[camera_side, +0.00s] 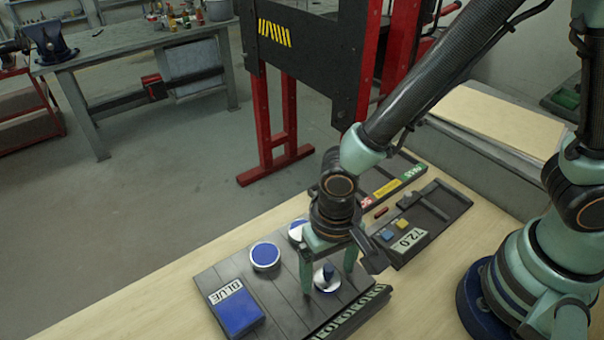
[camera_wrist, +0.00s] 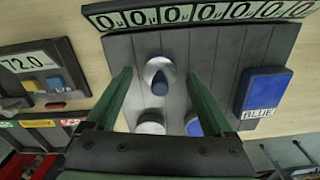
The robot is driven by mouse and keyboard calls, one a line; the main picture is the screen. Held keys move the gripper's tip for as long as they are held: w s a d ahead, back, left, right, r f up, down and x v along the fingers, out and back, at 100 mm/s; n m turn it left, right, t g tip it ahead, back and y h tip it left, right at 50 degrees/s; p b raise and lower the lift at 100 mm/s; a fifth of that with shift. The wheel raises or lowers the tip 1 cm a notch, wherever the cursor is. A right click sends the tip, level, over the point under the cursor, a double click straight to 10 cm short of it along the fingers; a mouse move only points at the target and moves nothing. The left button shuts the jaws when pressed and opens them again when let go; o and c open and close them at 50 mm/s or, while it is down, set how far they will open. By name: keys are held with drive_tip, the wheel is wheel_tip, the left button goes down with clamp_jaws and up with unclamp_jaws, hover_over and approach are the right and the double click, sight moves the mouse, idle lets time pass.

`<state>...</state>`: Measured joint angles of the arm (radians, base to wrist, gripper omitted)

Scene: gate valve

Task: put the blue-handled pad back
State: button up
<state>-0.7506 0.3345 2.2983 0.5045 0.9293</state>
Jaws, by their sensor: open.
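The blue-handled pad is a pale round disc with a dark blue upright knob (camera_side: 328,271), standing on the dark slatted board (camera_side: 215,275). It also shows in the wrist view (camera_wrist: 160,84), between the fingers. My gripper (camera_side: 328,280) is open, with its two green fingers pointing down on either side of the pad. In the wrist view my gripper (camera_wrist: 158,72) shows a clear gap between each finger and the knob. Whether the fingertips touch the board cannot be told. A round blue-topped disc (camera_side: 265,256) and a second blue-and-white disc (camera_side: 297,230), partly hidden by my gripper, are on the board.
A blue block labelled BLUE (camera_side: 236,307) sits at the board's left. A row of zero digits (camera_wrist: 200,13) lines one board edge. A 72.0 display unit (camera_side: 410,240) and a tray with coloured labels (camera_side: 387,187) lie right and behind. Bare table shows left.

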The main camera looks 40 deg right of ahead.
sight(329, 267)
wheel_tip(329, 267, up, 11)
drive_tip(key=w+d+r+t, duration=0.1)
drive_tip(key=d+r+t, duration=0.1)
drive_tip(key=d, duration=0.5)
drive_tip(key=w+d+r+n+t, duration=0.1)
drive_tip(key=w+d+r, duration=0.1)
drive_tip(key=d+r, duration=0.3)
drive_tip(key=w+d+r+n+t, duration=0.1)
drive_tip(key=w+d+r+t, duration=0.1)
drive_tip(key=d, duration=0.7)
drive_tip(key=shift+w+d+r+t, duration=0.2)
drive_tip(key=shift+d+r+t, duration=0.15)
drive_tip(key=shift+r, duration=0.5)
